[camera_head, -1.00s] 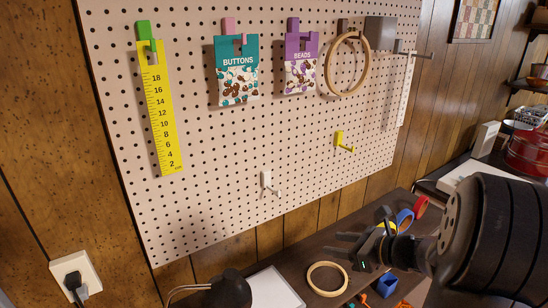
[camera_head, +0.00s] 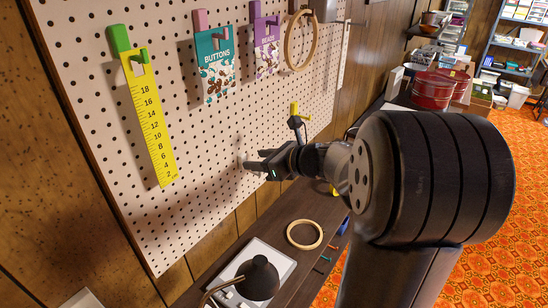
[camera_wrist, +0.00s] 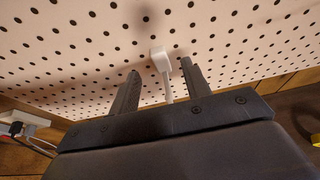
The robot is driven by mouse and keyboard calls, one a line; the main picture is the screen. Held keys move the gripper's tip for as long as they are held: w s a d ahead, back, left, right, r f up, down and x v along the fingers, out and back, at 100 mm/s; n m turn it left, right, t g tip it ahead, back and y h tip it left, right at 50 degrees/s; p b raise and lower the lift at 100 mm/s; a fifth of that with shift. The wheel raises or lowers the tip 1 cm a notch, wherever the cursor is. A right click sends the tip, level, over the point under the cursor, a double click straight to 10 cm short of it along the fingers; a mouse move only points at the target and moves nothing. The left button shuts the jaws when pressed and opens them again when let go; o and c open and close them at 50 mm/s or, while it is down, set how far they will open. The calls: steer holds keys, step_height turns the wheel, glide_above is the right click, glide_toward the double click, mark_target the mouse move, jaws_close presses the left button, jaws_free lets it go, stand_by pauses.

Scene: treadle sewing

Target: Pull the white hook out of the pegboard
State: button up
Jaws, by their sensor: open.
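The white hook (camera_wrist: 160,61) is fixed in the pegboard (camera_wrist: 230,40). In the wrist view it lies between the two open fingers of my gripper (camera_wrist: 158,80), and its peg points toward the gripper's palm. Small gaps show on both sides, so the fingers look apart from it. In the head view my gripper (camera_head: 252,162) is at the lower part of the pegboard (camera_head: 90,130), and the hook (camera_head: 241,160) is mostly hidden at the fingertips.
A yellow hook (camera_head: 295,112) is just above and right of my gripper. A yellow ruler (camera_head: 151,125), buttons packet (camera_head: 217,70), beads packet (camera_head: 267,45) and wooden hoop (camera_head: 288,50) hang higher. A dark lamp (camera_head: 258,278) and another hoop (camera_head: 304,222) are below.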

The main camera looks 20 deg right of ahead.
mark_target(244, 159)
steer(key=shift+x, duration=1.75)
steer(key=shift+c, duration=0.5)
jaws_close()
steer(key=shift+s+d, duration=0.3)
steer(key=shift+s, duration=0.1)
steer(key=shift+s+d, duration=0.15)
steer(key=shift+s, duration=0.1)
steer(key=shift+s+d, duration=0.3)
steer(key=shift+s, duration=0.1)
steer(key=shift+s+d, duration=0.75)
steer(key=shift+s, duration=0.3)
steer(key=shift+s+d, duration=0.7)
steer(key=shift+s, duration=0.3)
